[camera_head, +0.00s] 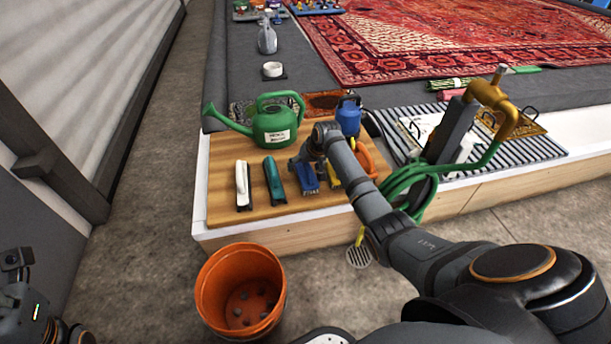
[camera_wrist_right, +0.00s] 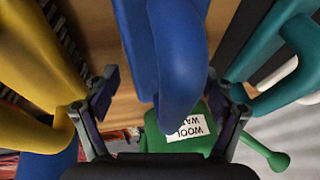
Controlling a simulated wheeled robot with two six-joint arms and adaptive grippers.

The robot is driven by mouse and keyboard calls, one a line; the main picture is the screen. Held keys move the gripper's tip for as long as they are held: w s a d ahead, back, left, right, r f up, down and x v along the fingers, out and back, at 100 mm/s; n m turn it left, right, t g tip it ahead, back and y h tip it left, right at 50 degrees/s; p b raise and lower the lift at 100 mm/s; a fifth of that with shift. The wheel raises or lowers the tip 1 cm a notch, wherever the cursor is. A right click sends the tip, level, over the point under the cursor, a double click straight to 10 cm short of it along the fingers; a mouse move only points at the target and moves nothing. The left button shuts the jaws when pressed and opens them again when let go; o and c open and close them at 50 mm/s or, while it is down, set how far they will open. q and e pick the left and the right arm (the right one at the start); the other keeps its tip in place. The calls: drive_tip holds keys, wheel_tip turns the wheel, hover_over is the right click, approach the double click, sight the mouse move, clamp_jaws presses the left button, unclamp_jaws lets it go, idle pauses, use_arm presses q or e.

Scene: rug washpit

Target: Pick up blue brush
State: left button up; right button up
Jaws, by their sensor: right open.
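The blue brush (camera_head: 309,184) lies on a wooden board (camera_head: 225,206), between a teal brush (camera_head: 274,181) and a yellow-handled brush (camera_head: 331,177). My right gripper (camera_head: 309,163) is above the blue brush and hides part of it. In the right wrist view my right gripper (camera_wrist_right: 160,88) is open, with its fingers on either side of the blue brush's handle (camera_wrist_right: 178,45). I see no clear contact. The yellow handle (camera_wrist_right: 32,70) is close outside one finger and the teal handle (camera_wrist_right: 268,50) outside the other. My left gripper's fingers do not show.
A white brush (camera_head: 242,184) lies at the board's left. A green watering can (camera_head: 275,125) and a blue jug (camera_head: 349,116) stand behind. A brass tap (camera_head: 493,97) with green hose rises at right. An orange bucket (camera_head: 240,290) stands on the floor in front.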

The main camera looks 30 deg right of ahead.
drive_tip(key=c, duration=1.3)
drive_tip(key=shift+c, duration=0.3)
drive_tip(key=shift+r, duration=0.1)
